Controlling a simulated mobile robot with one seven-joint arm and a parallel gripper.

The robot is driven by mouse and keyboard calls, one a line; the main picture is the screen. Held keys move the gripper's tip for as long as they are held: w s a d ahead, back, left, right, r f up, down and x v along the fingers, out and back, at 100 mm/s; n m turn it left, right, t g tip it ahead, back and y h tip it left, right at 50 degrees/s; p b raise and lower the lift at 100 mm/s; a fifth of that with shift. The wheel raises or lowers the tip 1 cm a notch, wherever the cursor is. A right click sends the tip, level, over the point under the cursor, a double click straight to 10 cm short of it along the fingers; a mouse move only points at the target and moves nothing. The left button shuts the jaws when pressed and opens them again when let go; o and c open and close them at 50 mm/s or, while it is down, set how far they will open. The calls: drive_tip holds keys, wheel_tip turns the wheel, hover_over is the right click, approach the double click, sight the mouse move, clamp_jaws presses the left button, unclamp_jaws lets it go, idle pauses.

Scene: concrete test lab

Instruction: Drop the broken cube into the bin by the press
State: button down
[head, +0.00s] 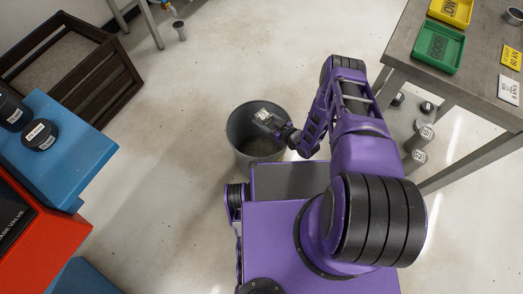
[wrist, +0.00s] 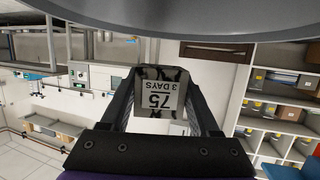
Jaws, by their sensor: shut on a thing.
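The broken cube (head: 264,115) is a small grey block over the mouth of the round grey bin (head: 234,140) in the head view. In the wrist view, the cube (wrist: 159,97) shows a label reading "75 3 DAYS" and dark, crack-like marks. My gripper (head: 271,122) is shut on the cube, with its black fingers (wrist: 160,103) on either side. The grey bin rim (wrist: 215,22) curves along the top of the wrist view. How far the cube is above the rim is hard to tell.
A red and blue machine (head: 45,235), lettered "VALVE", stands at the left. A dark wooden crate (head: 115,85) is behind it. A grey table (head: 398,45) with yellow and green trays is at the right, with several cylinders under it. The floor around the bin is mostly clear.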

drive_tip(key=shift+f, duration=0.6)
drive_tip(key=shift+c, duration=0.2)
unclamp_jaws()
drive_tip(key=shift+s+d+r, duration=0.1)
